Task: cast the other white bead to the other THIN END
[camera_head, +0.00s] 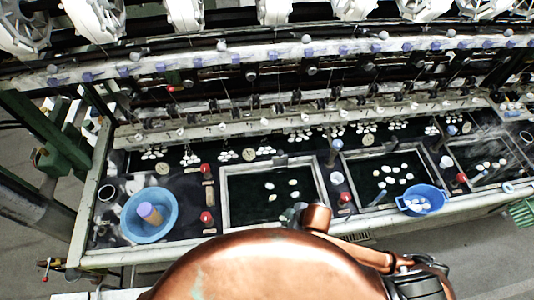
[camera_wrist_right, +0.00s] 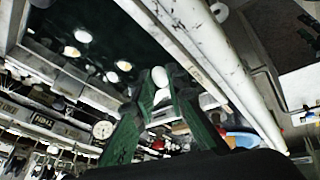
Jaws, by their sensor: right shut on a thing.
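In the right wrist view my right gripper (camera_wrist_right: 158,88) has its green fingers closed on a white bead (camera_wrist_right: 160,76) at the tips. More white shows between the fingers below it; I cannot tell whether it is a separate bead. In the head view my copper arm hides most of that gripper, at the near edge of the middle basin (camera_head: 224,190). Loose white beads (camera_head: 293,183) float in this basin. White bead clusters (camera_head: 190,158) lie along the back ledge. A small lettered plate (camera_wrist_right: 42,121) shows in the wrist view; its text is hard to read. My left gripper is out of view.
Another blue bowl (camera_head: 425,190) with white beads sits at right beside a second basin (camera_head: 348,160). Red knobs (camera_head: 206,217) stand between basins. Machinery rises behind.

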